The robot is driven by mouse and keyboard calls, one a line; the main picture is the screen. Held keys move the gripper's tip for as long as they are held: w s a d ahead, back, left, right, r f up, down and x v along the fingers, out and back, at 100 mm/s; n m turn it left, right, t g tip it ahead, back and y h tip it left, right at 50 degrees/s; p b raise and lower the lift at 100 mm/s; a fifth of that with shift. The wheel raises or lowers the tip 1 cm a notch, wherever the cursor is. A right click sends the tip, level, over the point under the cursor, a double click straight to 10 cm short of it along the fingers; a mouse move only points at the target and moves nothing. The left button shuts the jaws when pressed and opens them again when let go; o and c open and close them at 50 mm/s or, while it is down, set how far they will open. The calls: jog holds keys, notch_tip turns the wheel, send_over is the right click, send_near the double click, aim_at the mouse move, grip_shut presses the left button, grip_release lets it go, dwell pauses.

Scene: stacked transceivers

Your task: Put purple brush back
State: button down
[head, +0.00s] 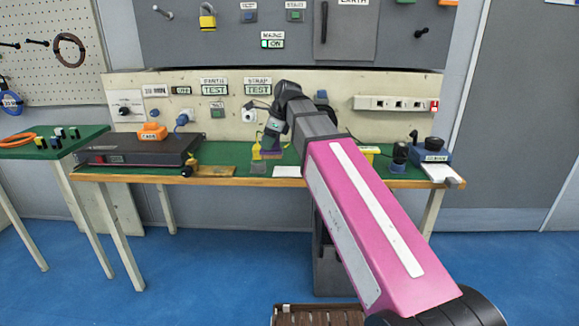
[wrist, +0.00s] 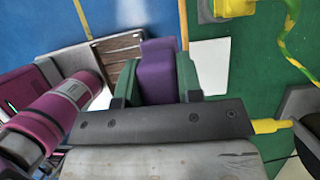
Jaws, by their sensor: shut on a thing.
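The purple brush (wrist: 157,70) is between the two green fingers of my gripper (wrist: 155,88) in the wrist view. My gripper is shut on it. In the head view my gripper (head: 271,146) hangs low over the green-topped workbench (head: 225,157), near its front edge, with a bit of purple at its tip. The brush's lower end and any contact with the bench are too small to tell. A white flat sheet (head: 287,171) lies on the bench just below and right of the gripper; it also shows in the wrist view (wrist: 210,66).
A yellow object (head: 256,153) stands close left of my gripper. A grey pad (head: 256,168) lies in front of it. A dark flat unit (head: 135,150) with an orange item on top fills the bench's left. Blue and black devices (head: 434,150) stand at the right. A yellow-green cord (wrist: 288,45) runs nearby.

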jog(key=w+d+f, duration=0.4)
jog(key=w, duration=0.1)
jog(key=w+d+f, duration=0.2)
jog(key=w, duration=0.1)
jog(key=shift+w+d+f, duration=0.15)
jog(key=shift+d, duration=0.15)
jog(key=shift+f, duration=1.85)
jog(key=c, duration=0.8)
grip_release()
jog(key=shift+f, duration=0.2)
jog(key=v, duration=1.1)
jog(key=shift+w, duration=0.2)
